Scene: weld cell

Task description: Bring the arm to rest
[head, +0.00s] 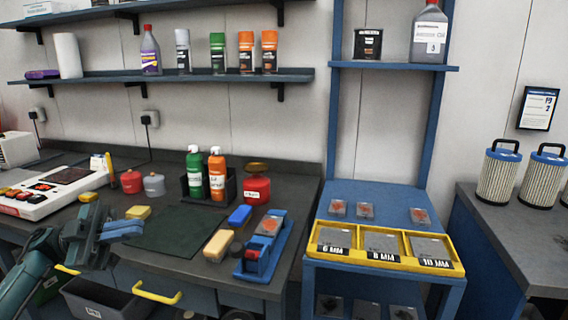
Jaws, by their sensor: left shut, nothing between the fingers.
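My left gripper (125,229) is at the lower left of the head view, its arm coming in from the left edge. Its blue fingers are together and hold nothing. They point right, over the front part of the dark workbench (185,272), left of the dark green mat (172,232). From this angle I cannot tell how high above the bench they are. My right gripper is not in view.
A yellow block (138,212) lies near the gripper. A white device (55,190), a red canister (131,181) and spray cans (217,173) stand behind. A blue fixture (262,249) is right of the mat. A blue rack (372,197) with a yellow three-compartment tray (459,266) stands farther right.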

